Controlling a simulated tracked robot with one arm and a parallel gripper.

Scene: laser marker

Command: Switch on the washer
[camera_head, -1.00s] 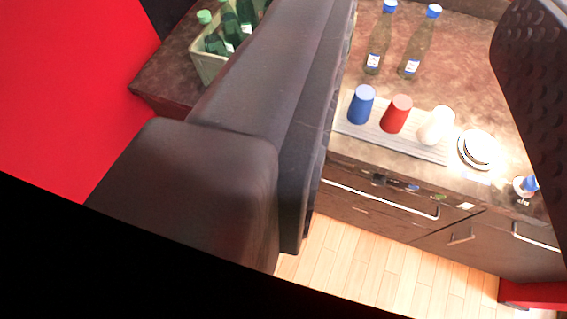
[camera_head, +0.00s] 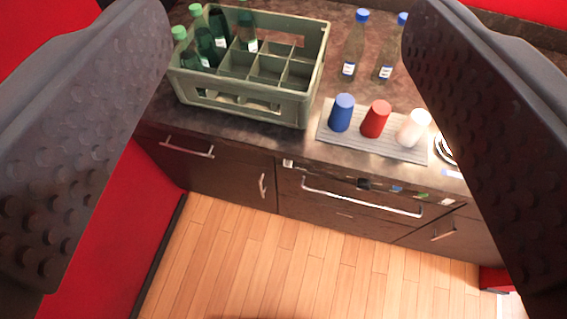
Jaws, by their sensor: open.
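The washer (camera_head: 350,215) is a dark brown front built in under the counter, right of the middle, with a long silver bar handle (camera_head: 362,197). A narrow strip along its top edge carries a small pale control (camera_head: 288,163) at the left and several small dark and coloured marks toward the right. They are too small to read, so I cannot tell whether it is on. My gripper (camera_head: 285,45) is open and empty, its two dark studded fingers at the left and right of the view. The washer front shows between them, with its right end partly near the right finger.
On the counter stand a green crate (camera_head: 250,108) with several bottles, two clear bottles with blue caps (camera_head: 352,50), and a ribbed tray (camera_head: 375,147) with blue, red and white cups. A cupboard (camera_head: 225,172) adjoins the washer at the left. The wooden floor (camera_head: 260,260) in front is clear.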

